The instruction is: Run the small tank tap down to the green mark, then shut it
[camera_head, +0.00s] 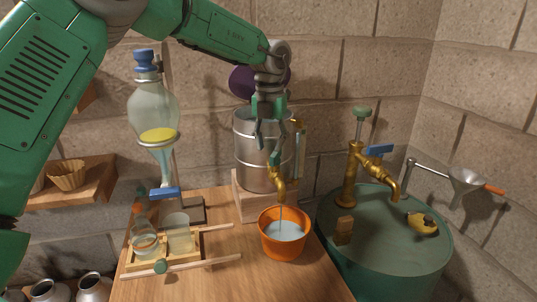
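The small tank (246,150) is a steel cylinder on a wooden block, with a brass-framed level gauge (299,150) on its right side. I cannot make out the green mark or the level. The brass tap (279,185) at its front has a small green handle (274,159). A thin stream runs from the spout into an orange bucket (269,236) holding pale liquid. My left gripper (268,149) points down in front of the tank, fingers apart, tips just above or at the handle; contact is unclear. My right gripper is out of view.
A glass separating funnel (153,112) with a blue tap and a wooden rack (206,251) with glass jars stand left. A green drum (380,250) with a brass pump (350,175) stands right. The bench front (235,287) is clear.

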